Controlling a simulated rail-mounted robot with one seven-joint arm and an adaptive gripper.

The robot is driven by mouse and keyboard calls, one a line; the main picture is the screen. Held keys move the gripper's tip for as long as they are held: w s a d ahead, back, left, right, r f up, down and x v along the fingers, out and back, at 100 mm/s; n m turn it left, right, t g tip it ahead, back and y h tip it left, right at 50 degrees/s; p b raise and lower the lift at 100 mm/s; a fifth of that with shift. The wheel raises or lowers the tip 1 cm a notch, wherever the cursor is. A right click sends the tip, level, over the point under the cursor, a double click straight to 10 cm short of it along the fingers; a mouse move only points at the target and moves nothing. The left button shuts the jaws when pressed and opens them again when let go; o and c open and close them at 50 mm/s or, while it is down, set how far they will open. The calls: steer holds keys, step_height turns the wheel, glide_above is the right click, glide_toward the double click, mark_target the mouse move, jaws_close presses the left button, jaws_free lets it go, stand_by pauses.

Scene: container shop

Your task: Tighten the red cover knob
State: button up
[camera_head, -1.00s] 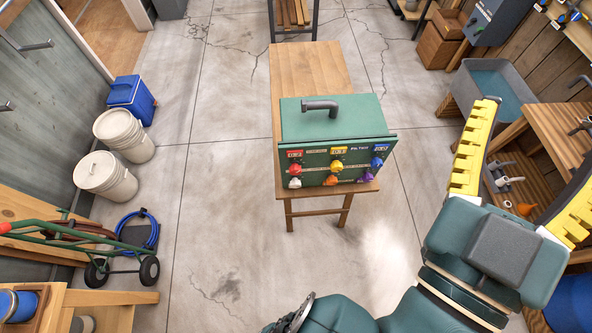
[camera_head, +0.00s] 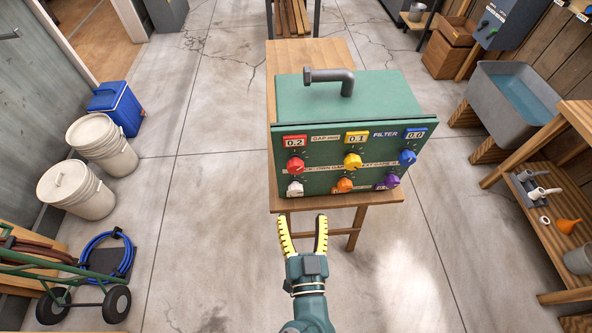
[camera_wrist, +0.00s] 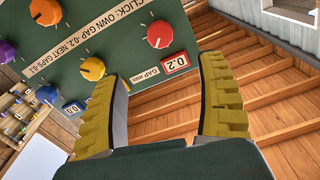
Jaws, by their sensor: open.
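The red knob (camera_head: 296,166) is on the front panel of a green box (camera_head: 345,103), at the upper left under a display reading 0.2. It also shows in the wrist view (camera_wrist: 160,34), near the top, beyond the fingers. My gripper (camera_head: 303,222) is open and empty, with yellow ridged fingers pointing at the box, below and apart from the red knob. A yellow knob (camera_head: 352,160) and a blue knob (camera_head: 407,157) share the top row, under displays of 0.1 and 0.0. White (camera_head: 295,188), orange (camera_head: 345,185) and purple (camera_head: 391,181) knobs form the lower row.
The box stands on a wooden bench (camera_head: 300,58) and has a grey bent handle (camera_head: 347,85) on top. Shelves with pipe fittings (camera_head: 535,185) stand at right. White buckets (camera_head: 75,190) and a cart (camera_head: 60,290) stand at left. The floor around the bench is clear.

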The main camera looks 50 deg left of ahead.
mark_target(296, 170)
steer(key=p+x, duration=0.2)
steer(key=x, duration=1.3)
steer(key=shift+s, duration=0.1)
steer(key=shift+d, duration=0.1)
steer(key=c, duration=1.2)
